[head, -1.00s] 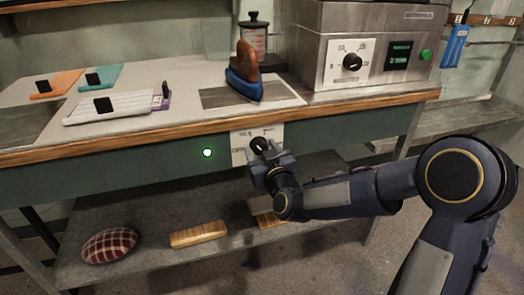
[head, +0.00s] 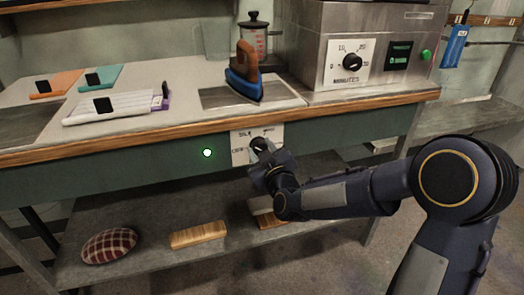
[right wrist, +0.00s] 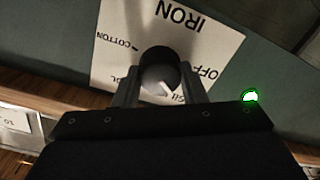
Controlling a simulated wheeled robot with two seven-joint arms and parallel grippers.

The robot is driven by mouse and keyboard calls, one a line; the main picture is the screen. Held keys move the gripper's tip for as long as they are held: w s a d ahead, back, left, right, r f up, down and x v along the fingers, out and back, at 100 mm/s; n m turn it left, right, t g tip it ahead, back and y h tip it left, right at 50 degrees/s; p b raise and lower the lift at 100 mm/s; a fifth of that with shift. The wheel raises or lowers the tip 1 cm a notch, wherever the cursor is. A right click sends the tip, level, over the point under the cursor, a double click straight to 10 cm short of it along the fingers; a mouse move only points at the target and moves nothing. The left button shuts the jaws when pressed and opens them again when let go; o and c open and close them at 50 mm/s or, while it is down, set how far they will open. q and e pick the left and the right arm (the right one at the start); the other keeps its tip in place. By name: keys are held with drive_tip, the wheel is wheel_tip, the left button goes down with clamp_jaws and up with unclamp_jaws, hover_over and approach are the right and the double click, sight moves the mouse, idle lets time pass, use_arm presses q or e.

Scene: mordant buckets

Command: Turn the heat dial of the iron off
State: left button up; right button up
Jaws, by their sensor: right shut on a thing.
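The heat dial (head: 259,144) is a dark round knob on a white label plate (head: 239,153) on the front of the green bench. In the right wrist view the dial (right wrist: 159,68) sits under the word IRON, with COTTON and OFF on the plate around it; other words are partly hidden. A pale pointer mark on the dial slants to the lower right in that view. My right gripper (head: 262,158) is shut on the dial, a finger on each side. The iron (head: 244,82), blue with a brown handle, stands on the bench above. My left gripper is not in view.
A green light (head: 207,153) glows left of the plate. A steel box with a dial (head: 352,61) stands at the right on the bench. Below, a shelf holds a checked cushion (head: 109,245) and wooden blocks (head: 199,235). The bench front left of the light is clear.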

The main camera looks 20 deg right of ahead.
drive_tip(key=n+p, duration=0.1)
drive_tip(key=n, duration=0.4)
drive_tip(key=shift+n, duration=0.3)
drive_tip(key=shift+n+p, duration=0.65)
drive_tip(key=shift+n, duration=1.55)
drive_tip(key=o, duration=1)
drive_tip(key=shift+h, duration=0.3)
drive_tip(key=s+p, duration=0.1)
drive_tip(key=s, duration=0.6)
drive_tip(key=shift+s+d, duration=0.15)
drive_tip(key=shift+s, duration=0.25)
